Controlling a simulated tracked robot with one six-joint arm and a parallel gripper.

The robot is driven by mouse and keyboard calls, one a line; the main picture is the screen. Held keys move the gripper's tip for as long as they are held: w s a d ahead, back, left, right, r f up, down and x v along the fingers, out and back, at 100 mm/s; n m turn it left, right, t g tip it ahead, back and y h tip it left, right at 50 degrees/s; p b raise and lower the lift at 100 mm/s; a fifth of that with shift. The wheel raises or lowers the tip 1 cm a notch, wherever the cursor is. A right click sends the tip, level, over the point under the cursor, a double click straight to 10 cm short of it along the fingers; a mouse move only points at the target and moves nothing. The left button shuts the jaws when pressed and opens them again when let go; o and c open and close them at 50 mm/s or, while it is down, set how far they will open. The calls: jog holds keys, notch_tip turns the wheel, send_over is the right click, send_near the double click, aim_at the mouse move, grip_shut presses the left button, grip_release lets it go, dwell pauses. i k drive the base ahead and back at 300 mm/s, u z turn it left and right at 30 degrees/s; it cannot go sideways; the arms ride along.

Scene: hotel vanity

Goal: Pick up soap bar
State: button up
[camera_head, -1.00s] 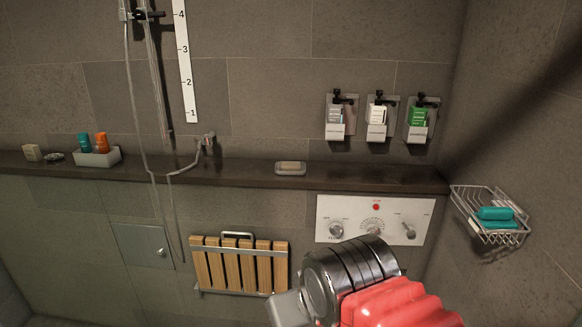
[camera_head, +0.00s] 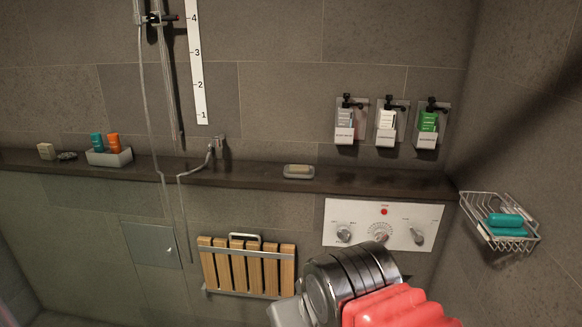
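A pale soap bar (camera_head: 299,167) lies in a small grey dish (camera_head: 298,175) on the dark ledge, right of the picture's middle. A beige block (camera_head: 46,151), perhaps another soap, stands at the ledge's far left end. My arm, a metal joint and a red ribbed part, shows at the bottom, below and in front of the ledge. It is well apart from the soap dish in the picture. The fingers of my gripper do not show.
A grey tray (camera_head: 122,157) holds a teal and an orange bottle on the ledge (camera_head: 240,177). A shower hose hangs before the ledge. A wire basket (camera_head: 520,241) with teal items is at right. A slatted wooden seat (camera_head: 248,270) and white control panel (camera_head: 345,214) are below.

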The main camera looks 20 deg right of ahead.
aim_at(293, 169)
jog(key=u, duration=0.2)
jog(key=i, duration=1)
jog(key=z, duration=0.05)
